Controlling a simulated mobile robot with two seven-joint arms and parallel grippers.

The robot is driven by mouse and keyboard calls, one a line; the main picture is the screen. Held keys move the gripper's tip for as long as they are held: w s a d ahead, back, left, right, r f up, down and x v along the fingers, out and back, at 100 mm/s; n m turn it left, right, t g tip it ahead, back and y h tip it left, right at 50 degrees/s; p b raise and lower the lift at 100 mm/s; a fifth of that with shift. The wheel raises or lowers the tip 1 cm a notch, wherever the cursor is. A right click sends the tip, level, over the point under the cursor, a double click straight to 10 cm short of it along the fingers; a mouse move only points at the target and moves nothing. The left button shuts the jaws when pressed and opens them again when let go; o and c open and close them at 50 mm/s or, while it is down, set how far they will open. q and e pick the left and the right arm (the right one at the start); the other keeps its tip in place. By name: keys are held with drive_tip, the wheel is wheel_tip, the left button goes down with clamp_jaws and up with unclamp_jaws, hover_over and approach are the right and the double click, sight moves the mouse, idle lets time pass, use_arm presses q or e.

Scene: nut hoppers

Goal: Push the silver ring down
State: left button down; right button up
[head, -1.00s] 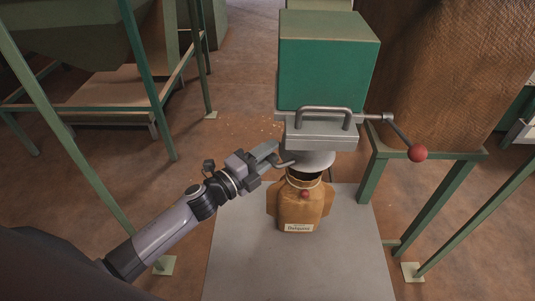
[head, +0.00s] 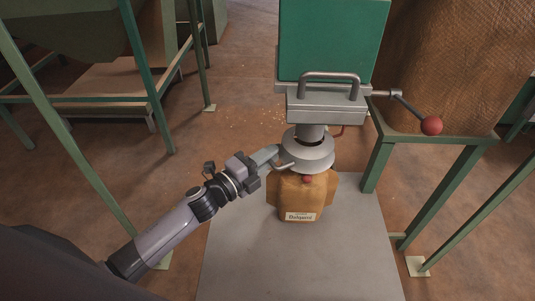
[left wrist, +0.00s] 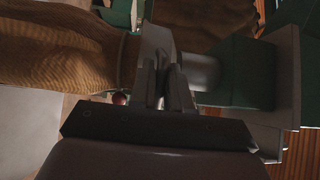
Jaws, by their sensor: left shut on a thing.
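The silver ring (head: 318,160) sits around the grey spout (head: 310,131) under the green hopper box, level with the mouth of a brown sack (head: 303,195). The ring hides the sack's neck. A small bent handle sticks out from the ring's left side. My left gripper (head: 273,160) is shut on this handle. In the left wrist view the gripper (left wrist: 165,88) has its fingers close together, with the ring (left wrist: 155,48) just beyond them, the spout (left wrist: 198,72) to the right and the sack (left wrist: 60,50) to the left. My right gripper is not in view.
The labelled sack stands on a grey plate (head: 300,265). A green hopper box (head: 333,40) with a grey bar handle (head: 331,77) hangs above. A lever with a red knob (head: 432,126) sticks out right. Green metal frames (head: 150,75) stand on both sides.

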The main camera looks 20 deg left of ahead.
use_arm(q)
drive_tip(key=shift+f, duration=0.65)
drive_tip(key=c, duration=1.2)
unclamp_jaws()
drive_tip(key=shift+s, duration=0.15)
drive_tip(key=shift+v, duration=3.45)
